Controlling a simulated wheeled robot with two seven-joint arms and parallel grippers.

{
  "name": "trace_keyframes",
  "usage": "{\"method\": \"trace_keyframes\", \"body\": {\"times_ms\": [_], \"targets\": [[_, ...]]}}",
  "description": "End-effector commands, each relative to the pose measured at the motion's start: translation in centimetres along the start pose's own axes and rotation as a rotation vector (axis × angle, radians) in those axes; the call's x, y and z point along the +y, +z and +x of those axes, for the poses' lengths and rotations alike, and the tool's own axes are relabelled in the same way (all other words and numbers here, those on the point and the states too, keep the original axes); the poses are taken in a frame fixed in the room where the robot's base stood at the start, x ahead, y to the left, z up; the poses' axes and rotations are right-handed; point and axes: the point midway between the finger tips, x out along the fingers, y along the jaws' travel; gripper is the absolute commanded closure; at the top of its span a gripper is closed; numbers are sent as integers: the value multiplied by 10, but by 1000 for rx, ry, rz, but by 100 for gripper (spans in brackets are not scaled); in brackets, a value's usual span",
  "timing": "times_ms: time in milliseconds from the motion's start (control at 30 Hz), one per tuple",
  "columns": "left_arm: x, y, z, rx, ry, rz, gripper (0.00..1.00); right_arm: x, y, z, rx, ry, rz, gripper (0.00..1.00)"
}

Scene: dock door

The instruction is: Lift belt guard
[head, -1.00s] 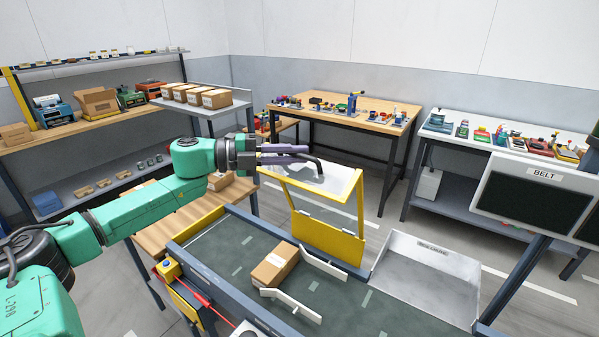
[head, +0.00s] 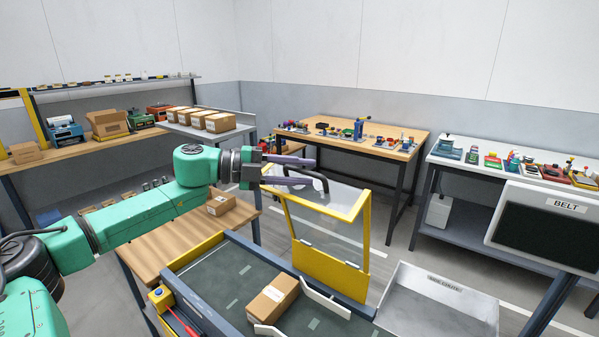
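The belt guard (head: 331,272) is a yellow frame with a clear panel. It stands raised at the far side of the conveyor belt (head: 222,277), its clear part leaning toward my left arm. A dark curved handle (head: 322,182) is at its upper edge. My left gripper (head: 306,173) is at this handle, with its two purple fingers spread apart and the dark bar between them. Whether a finger touches the bar I cannot tell. My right gripper is not in view.
A cardboard box (head: 273,299) sits on the belt beside white guide plates (head: 325,303). A grey metal bin (head: 440,306) is to the right, below the belt sign panel (head: 540,225). A wooden table (head: 180,245) lies under my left arm. Benches with small items stand behind.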

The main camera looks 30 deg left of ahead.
Motion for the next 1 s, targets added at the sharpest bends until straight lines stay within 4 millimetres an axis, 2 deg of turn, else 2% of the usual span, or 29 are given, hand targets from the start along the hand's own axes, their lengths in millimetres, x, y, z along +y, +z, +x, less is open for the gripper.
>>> {"method": "trace_keyframes", "body": {"times_ms": [167, 500, 733, 900, 1000], "targets": [[6, 2, -2, -1, 5, 0, 56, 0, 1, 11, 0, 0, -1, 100], [11, 2, -29, -4, 2, 4, 56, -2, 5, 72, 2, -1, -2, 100], [8, 1, -89, -8, -4, 6, 56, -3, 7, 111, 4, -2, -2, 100], [2, 0, -131, -4, -2, 1, 56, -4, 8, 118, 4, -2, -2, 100], [1, -1, -143, -2, -2, 1, 56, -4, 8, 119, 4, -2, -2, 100]]}}
